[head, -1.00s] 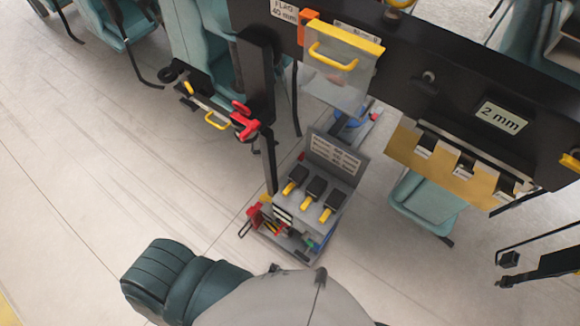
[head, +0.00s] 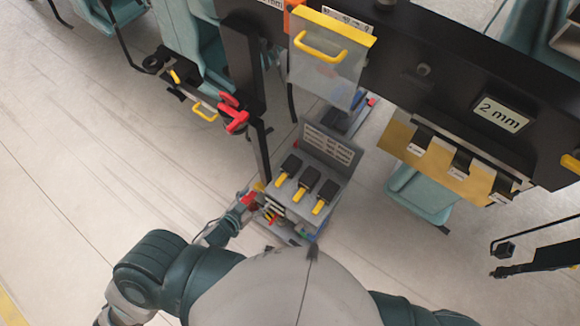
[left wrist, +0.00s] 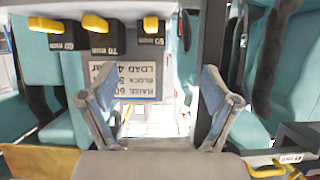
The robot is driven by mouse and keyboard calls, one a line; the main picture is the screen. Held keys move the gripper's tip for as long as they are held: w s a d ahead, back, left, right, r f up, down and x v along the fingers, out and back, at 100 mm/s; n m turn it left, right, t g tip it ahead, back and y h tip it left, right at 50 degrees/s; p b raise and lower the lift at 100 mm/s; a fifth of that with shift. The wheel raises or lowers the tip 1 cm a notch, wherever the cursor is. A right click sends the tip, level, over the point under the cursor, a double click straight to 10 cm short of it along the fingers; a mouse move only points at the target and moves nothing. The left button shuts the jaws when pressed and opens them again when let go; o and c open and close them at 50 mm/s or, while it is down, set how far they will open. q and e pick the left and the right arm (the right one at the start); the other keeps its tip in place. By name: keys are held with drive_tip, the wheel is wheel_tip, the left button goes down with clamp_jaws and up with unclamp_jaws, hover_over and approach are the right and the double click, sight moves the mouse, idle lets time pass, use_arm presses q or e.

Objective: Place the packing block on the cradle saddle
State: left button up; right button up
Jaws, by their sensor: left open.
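Three black blocks with yellow handles, likely the packing blocks (head: 309,182), sit in a row on a grey stand (head: 337,207). The left wrist view shows their dark fronts with upside-down number labels, the middle block (left wrist: 104,42) among them. My left gripper (left wrist: 160,105) is open and empty, its two fingers spread wide before the stand's sign. In the head view my left gripper (head: 243,205) is small and partly hidden at the stand's left side. My right gripper is out of view. I cannot tell which part is the cradle saddle.
A sign plate (head: 331,148) rises behind the blocks. A dark beam with a "2 mm" label (head: 501,113) and a clear panel with a yellow handle (head: 322,50) stand beyond. A red clamp (head: 233,113) is on a black post.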

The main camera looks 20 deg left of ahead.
use_arm(q)
wheel_tip(320, 180, up, 3)
drive_tip(key=d, duration=0.2)
approach(288, 167)
drive_tip(key=w+f, duration=0.2)
drive_tip(key=w, duration=0.1)
drive_tip(key=shift+d+t+h, duration=0.3)
drive_tip(key=shift+d, duration=0.1)
drive_tip(key=x, duration=0.5)
drive_tip(key=shift+w+d+f+b, duration=0.1)
drive_tip(key=shift+w+f+b, duration=0.1)
drive_tip(key=shift+b, duration=0.15)
clamp_jaws()
drive_tip(key=shift+r, duration=0.1)
